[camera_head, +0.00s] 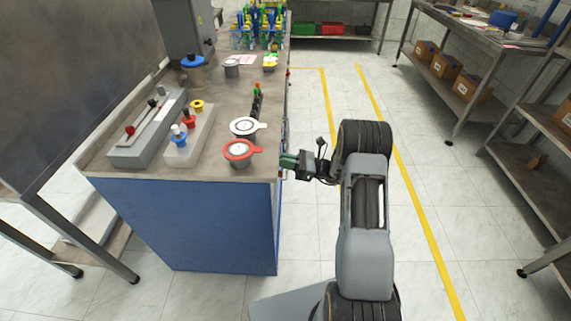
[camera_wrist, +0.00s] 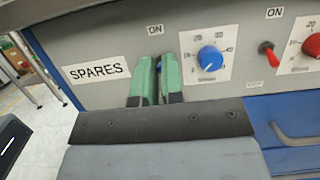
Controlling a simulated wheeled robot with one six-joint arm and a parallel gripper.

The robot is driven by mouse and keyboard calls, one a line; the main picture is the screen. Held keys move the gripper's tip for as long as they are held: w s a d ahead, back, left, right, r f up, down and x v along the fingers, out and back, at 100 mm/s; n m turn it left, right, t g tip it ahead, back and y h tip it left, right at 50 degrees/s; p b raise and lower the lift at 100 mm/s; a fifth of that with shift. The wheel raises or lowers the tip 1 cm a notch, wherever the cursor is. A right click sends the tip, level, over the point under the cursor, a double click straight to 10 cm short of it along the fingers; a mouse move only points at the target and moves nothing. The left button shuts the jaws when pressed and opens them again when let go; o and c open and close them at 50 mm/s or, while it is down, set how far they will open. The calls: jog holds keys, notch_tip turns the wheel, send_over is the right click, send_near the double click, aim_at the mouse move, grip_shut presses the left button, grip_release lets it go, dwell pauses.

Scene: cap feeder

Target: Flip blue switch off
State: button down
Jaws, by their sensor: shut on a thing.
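My gripper (camera_wrist: 157,80) has green fingers that are close together at the grey panel, under the left ON label (camera_wrist: 155,29) in the wrist view. It is shut on the blue switch (camera_wrist: 159,66), of which only a small bit shows between the fingers. The fingers hide the rest, so I cannot tell whether the lever is up or down. In the head view, my gripper (camera_head: 289,161) is at the right side of the bench (camera_head: 190,225), just below its top; the switch is hidden there.
Right of the gripper on the panel are a blue dial (camera_wrist: 210,58), a red switch (camera_wrist: 268,52) and a red dial (camera_wrist: 312,45). A SPARES label (camera_wrist: 97,70) is to the left.

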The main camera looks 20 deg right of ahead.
notch_tip(320, 180, down, 2)
jog(key=y+b, duration=0.2)
jog(key=b, duration=1.3)
jog(key=shift+a+t+y, duration=0.1)
jog(key=shift+t+y, duration=0.2)
jog(key=shift+t, duration=0.1)
jog(key=b, duration=0.4)
jog(key=shift+r+y+b, duration=0.1)
jog(key=shift+y+b, duration=0.3)
jog(key=shift+r+b, duration=0.35)
jog(key=shift+b, duration=1.15)
jog(key=c, duration=1.2)
grip_release()
jog(key=shift+c, duration=0.2)
